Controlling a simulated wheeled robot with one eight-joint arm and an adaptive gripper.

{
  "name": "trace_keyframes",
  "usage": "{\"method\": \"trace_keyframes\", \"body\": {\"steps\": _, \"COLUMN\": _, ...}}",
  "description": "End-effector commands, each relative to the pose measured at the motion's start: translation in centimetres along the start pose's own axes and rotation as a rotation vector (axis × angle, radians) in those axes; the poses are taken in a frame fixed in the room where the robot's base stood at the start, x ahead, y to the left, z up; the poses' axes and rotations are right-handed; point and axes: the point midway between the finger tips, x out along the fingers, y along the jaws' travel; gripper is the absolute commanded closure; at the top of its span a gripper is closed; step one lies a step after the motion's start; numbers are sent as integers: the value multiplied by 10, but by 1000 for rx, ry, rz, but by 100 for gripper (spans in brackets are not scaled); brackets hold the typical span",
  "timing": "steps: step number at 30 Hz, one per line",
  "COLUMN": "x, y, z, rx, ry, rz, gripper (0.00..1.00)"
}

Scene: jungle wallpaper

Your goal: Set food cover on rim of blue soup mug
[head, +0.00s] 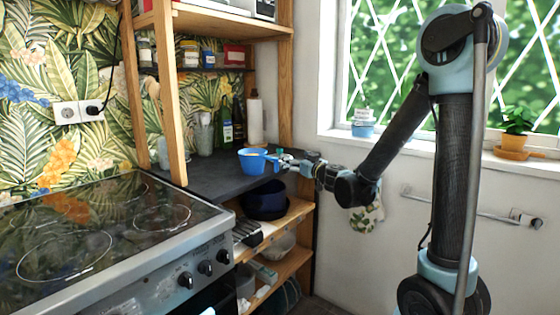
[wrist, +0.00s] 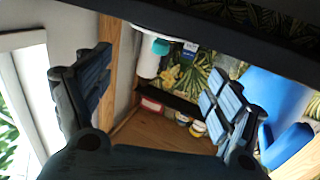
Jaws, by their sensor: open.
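The blue soup mug (head: 252,162) stands upright on the dark worktop near its front edge, in front of the bottles. It also shows large at the right of the wrist view (wrist: 278,95), with its handle lower down. My gripper (head: 285,161) is just right of the mug, on its handle side, at about mug height. In the wrist view the fingers of my gripper (wrist: 155,92) are spread with nothing between them, and the mug lies beyond the right finger. Whether that finger touches the mug, I cannot tell.
Green bottles (head: 225,128) and a paper roll (head: 255,120) stand behind the mug. A wooden shelf post (head: 166,100) rises left of it. The black-topped stove (head: 95,225) is at the left.

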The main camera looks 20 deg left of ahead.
Motion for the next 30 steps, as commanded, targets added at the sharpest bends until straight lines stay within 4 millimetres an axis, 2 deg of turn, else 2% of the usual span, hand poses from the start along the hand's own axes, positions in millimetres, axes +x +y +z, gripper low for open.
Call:
{"method": "trace_keyframes", "body": {"steps": 10, "x": 58, "y": 0, "z": 0, "rx": 0, "ry": 0, "rz": -2, "gripper": 15}}
{"method": "trace_keyframes", "body": {"steps": 23, "x": 86, "y": 0, "z": 0, "rx": 0, "ry": -1, "rz": -1, "gripper": 15}}
{"method": "trace_keyframes", "body": {"steps": 30, "x": 119, "y": 0, "z": 0, "rx": 0, "ry": -1, "rz": 0, "gripper": 15}}
